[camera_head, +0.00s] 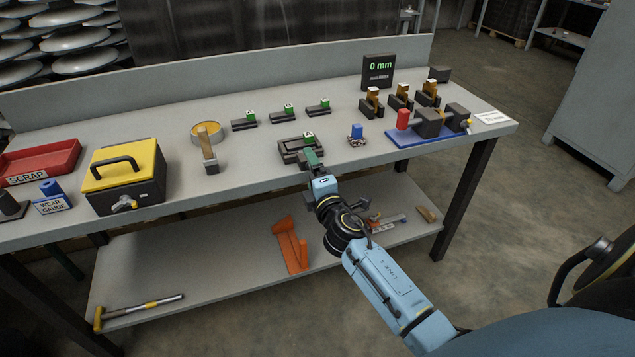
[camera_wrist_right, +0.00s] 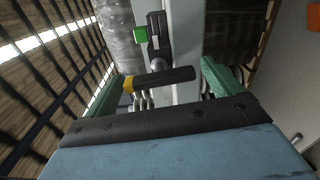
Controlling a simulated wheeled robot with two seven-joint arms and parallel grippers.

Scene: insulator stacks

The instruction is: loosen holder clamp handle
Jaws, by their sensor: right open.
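The holder (camera_head: 290,146) is a dark block with a green-and-white tag, near the front edge of the workbench (camera_head: 250,166). My right gripper (camera_head: 313,160) is at its near right side and hides part of it. In the right wrist view, a dark bar handle with a yellow end (camera_wrist_right: 168,79) lies crosswise between the green fingers of my open right gripper (camera_wrist_right: 163,82). Finger contact with the handle cannot be told. Beyond it is a dark part with a green block (camera_wrist_right: 141,34). My left gripper is not in view.
A blue fixture (camera_head: 412,137) and a small blue-topped piece (camera_head: 357,132) stand to the right. A roll-like ring (camera_head: 207,130) and a yellow-lidded box (camera_head: 125,165) stand to the left. Several small green-tagged blocks lie behind the holder. A lower shelf (camera_head: 220,275) holds tools.

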